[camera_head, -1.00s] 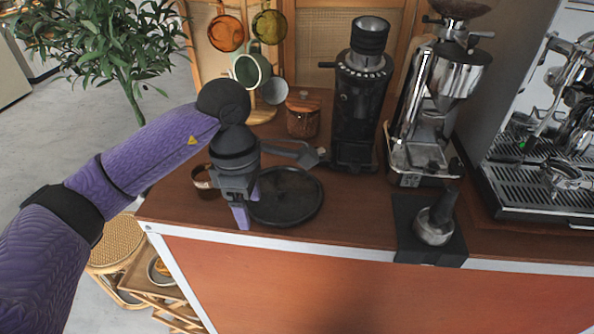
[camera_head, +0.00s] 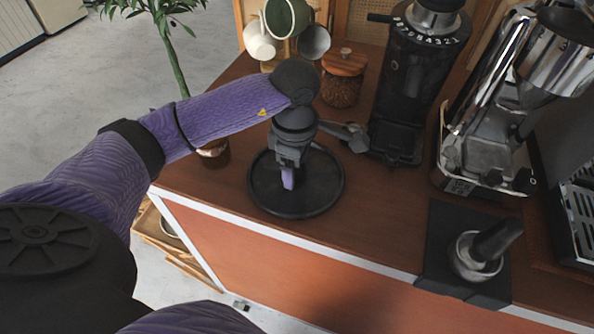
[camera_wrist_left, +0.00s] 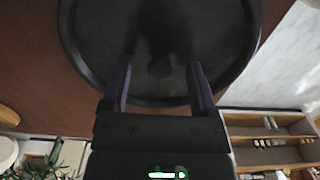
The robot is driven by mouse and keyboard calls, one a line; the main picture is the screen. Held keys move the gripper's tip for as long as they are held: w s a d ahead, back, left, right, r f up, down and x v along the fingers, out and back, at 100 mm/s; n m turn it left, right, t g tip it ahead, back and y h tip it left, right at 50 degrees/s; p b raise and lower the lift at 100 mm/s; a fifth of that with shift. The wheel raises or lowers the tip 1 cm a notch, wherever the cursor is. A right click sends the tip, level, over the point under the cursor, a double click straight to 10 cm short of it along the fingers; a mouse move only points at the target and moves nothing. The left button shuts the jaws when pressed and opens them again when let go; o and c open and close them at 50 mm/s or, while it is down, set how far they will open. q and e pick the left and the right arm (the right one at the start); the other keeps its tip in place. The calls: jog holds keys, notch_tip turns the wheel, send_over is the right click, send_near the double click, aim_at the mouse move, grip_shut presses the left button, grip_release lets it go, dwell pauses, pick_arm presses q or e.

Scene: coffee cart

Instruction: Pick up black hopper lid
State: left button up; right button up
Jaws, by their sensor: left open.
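The black hopper lid (camera_head: 326,187) is a round dark disc with a raised rim, lying flat on the wooden counter near its left front corner. In the left wrist view the lid (camera_wrist_left: 90,45) fills the upper middle, and a small round knob (camera_wrist_left: 159,67) shows near its centre. My left gripper (camera_head: 288,181) points down over the lid and hides part of it. In the left wrist view its two purple fingers (camera_wrist_left: 160,66) are apart, one on each side of the knob, with nothing held. Contact with the lid cannot be told. My right gripper is out of view.
A wood-lidded jar (camera_head: 342,88) and a black grinder (camera_head: 418,75) stand behind the lid. A brown cup (camera_head: 214,155) is beside my arm.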

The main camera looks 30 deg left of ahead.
pick_arm(q)
jog(key=shift+f, duration=0.15)
grip_shut()
dwell(0.4)
